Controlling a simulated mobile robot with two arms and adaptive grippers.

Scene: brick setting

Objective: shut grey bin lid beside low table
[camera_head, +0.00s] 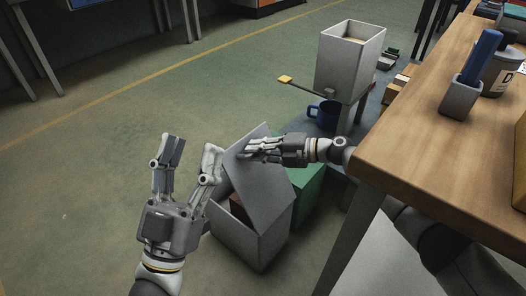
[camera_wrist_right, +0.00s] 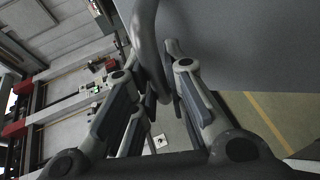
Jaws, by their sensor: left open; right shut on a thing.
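The grey bin (camera_head: 262,250) stands on the floor beside the low table. Its grey lid (camera_head: 262,187) is tilted up, partly open, and a brown thing (camera_head: 237,208) shows inside. My right gripper (camera_head: 252,151) is at the lid's upper part. In the right wrist view, my right gripper (camera_wrist_right: 160,82) is shut on a curved grey handle (camera_wrist_right: 147,45), with the flat grey lid surface (camera_wrist_right: 240,45) beside it. My left gripper (camera_head: 192,148) is open and empty, left of the bin, one finger close to the lid's left edge; whether it touches is unclear.
A green box (camera_head: 308,190) stands right behind the bin. The low table (camera_head: 296,124) holds a blue mug (camera_head: 325,114); a pale open box (camera_head: 350,60) stands above it. A wooden worktop (camera_head: 430,130) overhangs on the right.

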